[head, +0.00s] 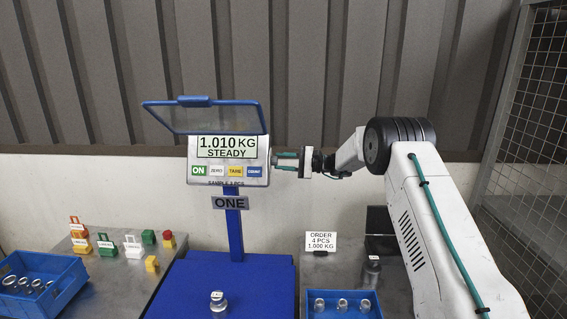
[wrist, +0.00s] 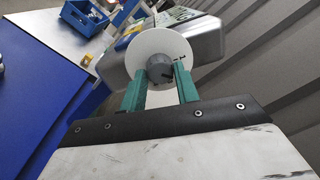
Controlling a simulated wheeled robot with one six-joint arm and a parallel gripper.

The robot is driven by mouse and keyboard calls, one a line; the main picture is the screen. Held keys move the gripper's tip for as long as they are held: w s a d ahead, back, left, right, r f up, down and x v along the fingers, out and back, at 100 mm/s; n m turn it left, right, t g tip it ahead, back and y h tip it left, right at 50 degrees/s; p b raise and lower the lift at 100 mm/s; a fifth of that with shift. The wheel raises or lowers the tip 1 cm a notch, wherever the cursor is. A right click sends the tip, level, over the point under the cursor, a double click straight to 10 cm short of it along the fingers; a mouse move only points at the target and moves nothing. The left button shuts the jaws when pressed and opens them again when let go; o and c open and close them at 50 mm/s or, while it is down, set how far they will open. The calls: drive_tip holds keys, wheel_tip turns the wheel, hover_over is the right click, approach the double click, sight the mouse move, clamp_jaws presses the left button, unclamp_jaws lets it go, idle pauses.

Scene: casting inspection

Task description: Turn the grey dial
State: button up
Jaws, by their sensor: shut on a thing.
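The grey dial (wrist: 160,70) sits on a white round plate (wrist: 150,48) on the side of the scale's display head. My gripper (wrist: 158,80) is shut on the dial, with one green finger on each side of it. In the head view my gripper (head: 287,161) reaches the right side of the display head (head: 228,175) from the right. The dial itself is hard to make out there. The display reads 1.010 KG STEADY. A clear blue-framed lid (head: 205,117) stands raised above it.
The blue scale platform (head: 190,285) carries a small labelled part (head: 218,302). A blue bin (head: 40,282) with metal rings is at left, near several coloured blocks (head: 108,245). Another blue bin (head: 341,304) and an order card (head: 321,242) stand at right. A mesh fence (head: 535,130) is far right.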

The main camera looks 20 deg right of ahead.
drive_tip(key=o, duration=1)
drive_tip(key=shift+d, duration=0.1)
drive_tip(key=v, duration=0.7)
drive_tip(key=shift+s+d, duration=0.15)
drive_tip(key=shift+d, duration=0.2)
